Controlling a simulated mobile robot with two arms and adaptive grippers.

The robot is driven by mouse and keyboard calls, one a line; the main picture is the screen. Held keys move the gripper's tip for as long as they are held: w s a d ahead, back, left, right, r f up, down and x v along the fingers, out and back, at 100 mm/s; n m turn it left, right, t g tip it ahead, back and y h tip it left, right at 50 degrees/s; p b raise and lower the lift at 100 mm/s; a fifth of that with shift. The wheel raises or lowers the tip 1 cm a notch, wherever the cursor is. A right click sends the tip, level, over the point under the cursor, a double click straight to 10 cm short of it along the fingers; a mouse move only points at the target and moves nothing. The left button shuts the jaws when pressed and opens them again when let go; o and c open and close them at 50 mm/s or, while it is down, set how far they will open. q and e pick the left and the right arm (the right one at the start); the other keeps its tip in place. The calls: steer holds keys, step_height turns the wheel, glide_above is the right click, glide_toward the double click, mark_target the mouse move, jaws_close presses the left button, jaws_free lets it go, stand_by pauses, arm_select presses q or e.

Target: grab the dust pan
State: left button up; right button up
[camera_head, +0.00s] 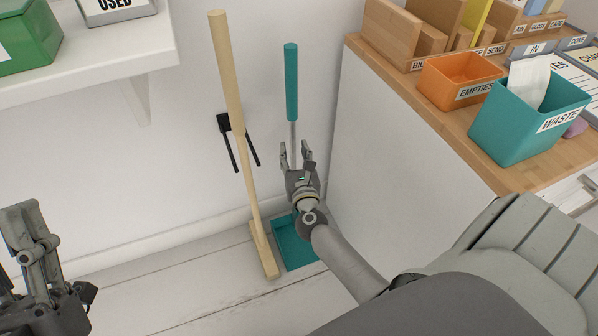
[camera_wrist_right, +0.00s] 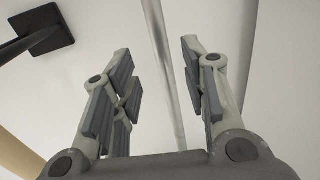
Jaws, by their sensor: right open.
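The dust pan has a teal upright grip (camera_head: 291,82), a thin grey shaft and a teal pan (camera_head: 290,246) on the floor against the wall. My right gripper (camera_head: 295,150) is open at the shaft's height, in front of it. In the right wrist view the grey shaft (camera_wrist_right: 165,70) shows between the two open fingers of the right gripper (camera_wrist_right: 165,90), with gaps on both sides. Part of the shaft and pan is hidden behind my right gripper and arm. My left gripper (camera_head: 45,270) is at the lower left, and its jaw state is unclear.
A wooden broom (camera_head: 228,80) leans close on the left, beside a black wall holder (camera_head: 224,123). A white cabinet (camera_head: 400,140) stands close on the right, with a teal waste bin (camera_head: 510,130) and orange tray (camera_head: 445,85) on top. A white shelf (camera_head: 120,55) is at upper left.

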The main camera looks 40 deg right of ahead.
mark_target(293, 140)
steer(key=x, duration=0.5)
steer(key=shift+w+d+r, duration=0.1)
steer(key=shift+d+r, duration=0.15)
steer(key=shift+r, duration=0.15)
jaws_close()
steer(key=shift+r, duration=0.1)
